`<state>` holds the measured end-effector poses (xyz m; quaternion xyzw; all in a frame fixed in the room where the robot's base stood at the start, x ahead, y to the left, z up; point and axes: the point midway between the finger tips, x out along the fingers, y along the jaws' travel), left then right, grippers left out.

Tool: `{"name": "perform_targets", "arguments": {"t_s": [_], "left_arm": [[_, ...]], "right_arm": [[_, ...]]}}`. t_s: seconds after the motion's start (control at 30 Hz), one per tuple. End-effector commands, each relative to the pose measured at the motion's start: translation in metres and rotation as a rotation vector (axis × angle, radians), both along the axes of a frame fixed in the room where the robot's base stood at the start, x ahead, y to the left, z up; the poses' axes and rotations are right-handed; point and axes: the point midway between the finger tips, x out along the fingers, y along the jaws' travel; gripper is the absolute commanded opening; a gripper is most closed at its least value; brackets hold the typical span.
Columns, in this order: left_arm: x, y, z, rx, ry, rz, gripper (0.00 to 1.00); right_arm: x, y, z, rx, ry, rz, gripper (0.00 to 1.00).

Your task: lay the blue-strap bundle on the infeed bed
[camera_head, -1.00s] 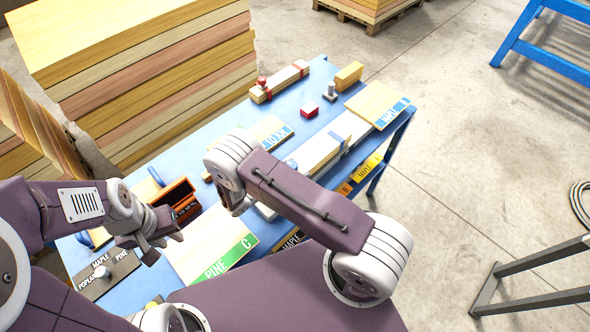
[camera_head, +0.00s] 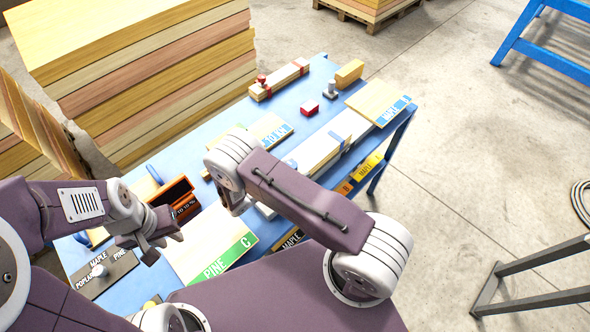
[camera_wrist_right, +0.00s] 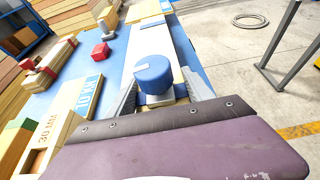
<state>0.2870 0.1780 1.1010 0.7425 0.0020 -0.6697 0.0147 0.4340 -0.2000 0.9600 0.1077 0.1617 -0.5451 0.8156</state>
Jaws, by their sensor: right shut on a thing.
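The blue-strap bundle (camera_head: 318,151) is a long pale wood stack with blue straps, partly hidden behind my right arm in the head view. It lies along a long white strip (camera_head: 358,127), probably the infeed bed; I cannot tell whether it rests on it. In the right wrist view its blue knob (camera_wrist_right: 154,75) sits between the fingers. My right gripper (camera_wrist_right: 158,97) is shut on this knob; in the head view its fingertips are mostly hidden behind the arm. My left gripper (camera_head: 162,247) hangs empty above the table's near left; its finger gap is unclear.
Tall board stacks (camera_head: 150,75) stand at left.

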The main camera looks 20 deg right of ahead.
Motion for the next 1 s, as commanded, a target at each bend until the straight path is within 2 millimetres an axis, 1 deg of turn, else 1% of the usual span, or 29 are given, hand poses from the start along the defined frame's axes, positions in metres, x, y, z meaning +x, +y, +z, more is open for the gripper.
{"name": "perform_targets", "arguments": {"t_s": [0.03,0.07,0.1,0.13,0.47,0.57,0.7,0.8,0.9,1.0], "left_arm": [[0.0,0.0,0.0,0.0,0.0,0.0,0.27],[0.0,0.0,0.0,0.0,0.0,0.0,0.27],[0.0,0.0,0.0,0.0,0.0,0.0,0.27],[0.0,0.0,0.0,0.0,0.0,0.0,0.27],[0.0,0.0,-0.001,0.0,0.0,0.0,0.27],[0.0,0.0,-0.008,0.0,0.0,0.0,0.27],[0.0,0.0,-0.02,0.0,0.0,0.0,0.27],[0.0,0.0,-0.026,0.0,0.0,0.0,0.27],[0.0,0.0,-0.029,0.0,0.0,0.0,0.27],[0.0,0.0,-0.03,0.0,0.0,0.0,0.27]], "right_arm": [[0.0,0.0,0.001,-0.002,-0.001,0.0,0.0],[0.0,0.0,0.001,-0.002,-0.001,0.0,0.65],[0.0,0.0,0.001,-0.002,-0.001,0.0,0.76],[0.0,0.0,0.001,-0.001,0.0,0.0,0.85],[0.0,0.002,0.0,0.001,0.0,0.001,0.85],[-0.004,0.014,0.003,0.002,-0.003,0.004,0.85],[-0.015,0.042,0.014,0.003,-0.004,0.006,0.85],[-0.023,0.059,0.022,0.001,-0.003,0.004,0.85],[-0.029,0.071,0.029,0.001,-0.003,0.002,0.85],[-0.031,0.077,0.033,0.001,-0.002,0.001,0.85]]}}
